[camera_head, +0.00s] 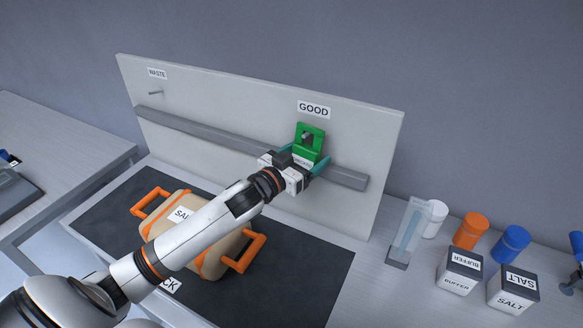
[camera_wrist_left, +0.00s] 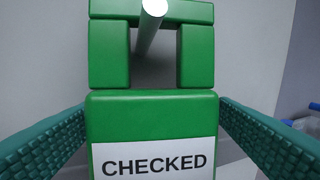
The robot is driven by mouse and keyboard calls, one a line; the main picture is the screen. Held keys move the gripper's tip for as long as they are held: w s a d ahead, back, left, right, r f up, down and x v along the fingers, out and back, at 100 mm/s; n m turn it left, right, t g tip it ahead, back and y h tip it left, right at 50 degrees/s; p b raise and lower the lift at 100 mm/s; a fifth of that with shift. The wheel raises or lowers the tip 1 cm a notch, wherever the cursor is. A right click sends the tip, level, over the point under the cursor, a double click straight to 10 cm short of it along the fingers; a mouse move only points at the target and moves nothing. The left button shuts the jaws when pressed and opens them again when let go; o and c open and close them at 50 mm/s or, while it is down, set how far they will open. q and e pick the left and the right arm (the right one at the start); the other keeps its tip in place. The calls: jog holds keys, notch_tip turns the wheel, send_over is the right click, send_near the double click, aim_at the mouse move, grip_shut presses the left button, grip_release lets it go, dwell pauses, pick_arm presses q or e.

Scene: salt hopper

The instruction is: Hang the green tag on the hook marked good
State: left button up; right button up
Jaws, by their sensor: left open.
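The green tag (camera_head: 311,136) is at the board under the GOOD label (camera_head: 314,109). In the left wrist view the green tag (camera_wrist_left: 152,115) has a square opening at its top and a white CHECKED label. The light rod of the hook (camera_wrist_left: 150,25) passes through that opening, below the top bar. My left gripper (camera_head: 305,166) is open around the tag's lower part. In the left wrist view its teal fingers stand apart from both sides of the tag. My right gripper is not in view.
A grey rail (camera_head: 205,138) crosses the board (camera_head: 375,140). An empty hook (camera_head: 155,93) sits under the WASTE label. A tan salt sack with orange handles (camera_head: 214,264) lies on the dark mat (camera_head: 300,285) below my arm. Jars and SALT and BUFFER boxes stand at right.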

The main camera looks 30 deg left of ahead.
pick_arm(q)
jog(key=s, duration=0.1)
jog(key=s+a+b, duration=0.1)
jog(key=s+a+f, duration=0.1)
jog(key=s, duration=0.1)
jog(key=shift+f+b, duration=0.1)
jog(key=shift+b, duration=0.25)
jog(key=s+r+b, duration=0.1)
jog(key=s, duration=0.6)
jog(key=shift+s+a+b, duration=0.15)
jog(key=shift+s+b, duration=0.25)
